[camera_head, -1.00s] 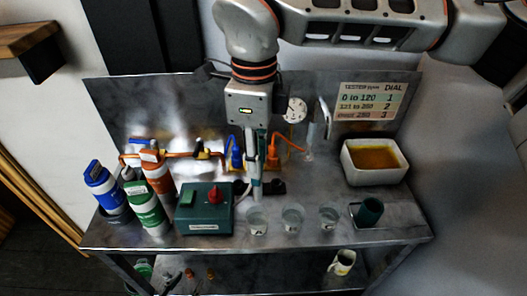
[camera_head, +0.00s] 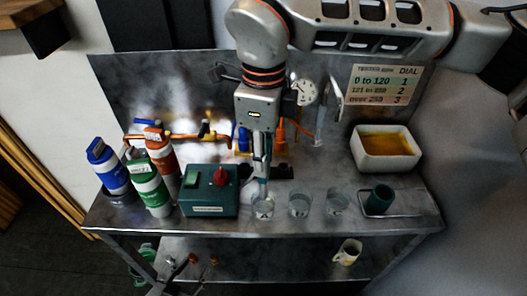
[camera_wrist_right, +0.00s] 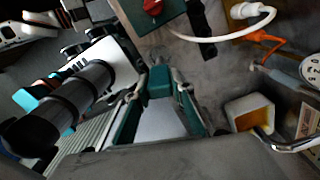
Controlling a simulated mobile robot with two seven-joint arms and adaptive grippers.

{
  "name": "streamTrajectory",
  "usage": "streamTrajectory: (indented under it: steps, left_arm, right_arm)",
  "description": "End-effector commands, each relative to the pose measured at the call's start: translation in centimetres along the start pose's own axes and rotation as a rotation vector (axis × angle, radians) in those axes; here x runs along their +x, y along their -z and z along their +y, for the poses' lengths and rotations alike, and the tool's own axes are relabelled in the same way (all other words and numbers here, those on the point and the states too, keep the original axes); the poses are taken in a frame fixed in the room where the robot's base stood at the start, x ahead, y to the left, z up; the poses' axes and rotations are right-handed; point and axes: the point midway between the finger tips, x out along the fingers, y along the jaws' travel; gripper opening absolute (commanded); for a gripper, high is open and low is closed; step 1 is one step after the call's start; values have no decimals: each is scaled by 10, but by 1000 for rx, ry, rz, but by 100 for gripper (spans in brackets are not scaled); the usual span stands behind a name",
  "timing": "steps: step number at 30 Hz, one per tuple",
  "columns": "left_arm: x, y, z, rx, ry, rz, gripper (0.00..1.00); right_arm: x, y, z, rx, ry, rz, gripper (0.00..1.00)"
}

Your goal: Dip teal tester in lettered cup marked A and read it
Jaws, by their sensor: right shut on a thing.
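My right gripper (camera_head: 261,152) points straight down over the workbench and is shut on the slim teal tester (camera_head: 262,186), held upright. The tester's lower end is at the mouth of the leftmost clear cup (camera_head: 263,209); I cannot tell how deep it reaches. The middle cup (camera_head: 300,205) and right cup (camera_head: 337,203) stand in a row beside it. Their letters are too small to read surely.
A green box with a red knob (camera_head: 208,191) stands close left of the cups, with several bottles (camera_head: 150,188) further left. Right are a dark green cylinder (camera_head: 379,199) and a white basin (camera_head: 385,149) of amber liquid. A dial chart (camera_head: 381,84) hangs behind.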

Motion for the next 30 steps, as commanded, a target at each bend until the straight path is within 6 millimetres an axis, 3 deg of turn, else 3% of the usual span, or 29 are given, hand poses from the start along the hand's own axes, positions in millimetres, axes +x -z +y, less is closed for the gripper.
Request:
streamTrajectory:
  steps: [18, 30]
  left_arm:
    - [16, -38, 6, -2, -4, -23, 40]
    - [18, -42, 6, -3, -4, -25, 40]
  right_arm:
    - [46, 0, -1, 0, 1, 0, 0]
    - [53, 0, -1, 1, 2, -1, 0]
